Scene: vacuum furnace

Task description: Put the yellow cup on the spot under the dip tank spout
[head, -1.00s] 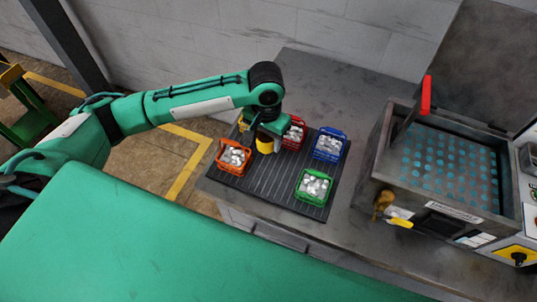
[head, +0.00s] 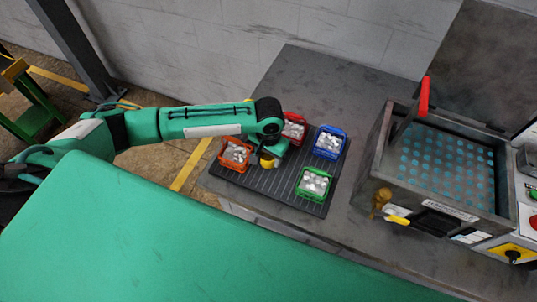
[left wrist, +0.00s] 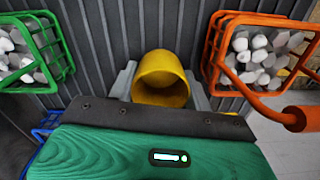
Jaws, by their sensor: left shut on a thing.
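The yellow cup (head: 267,161) is on or just above the ribbed black mat, among the small baskets. It also shows in the left wrist view (left wrist: 160,72), with its open mouth toward the camera. My left gripper (head: 270,157) is shut on the cup, with a grey finger on either side of it. I cannot tell whether the cup touches the mat. The dip tank (head: 440,180) stands on the bench at the right, with a brass spout (head: 381,198) and a yellow handle (head: 397,219) low on its front left corner. The right gripper is not in view.
Orange (head: 234,155), red (head: 293,128), blue (head: 329,143) and green (head: 313,184) baskets of pale pieces stand on the mat (head: 270,190) around the cup. Bare bench (head: 345,205) lies between mat and tank. The tank has a raised red handle (head: 424,97).

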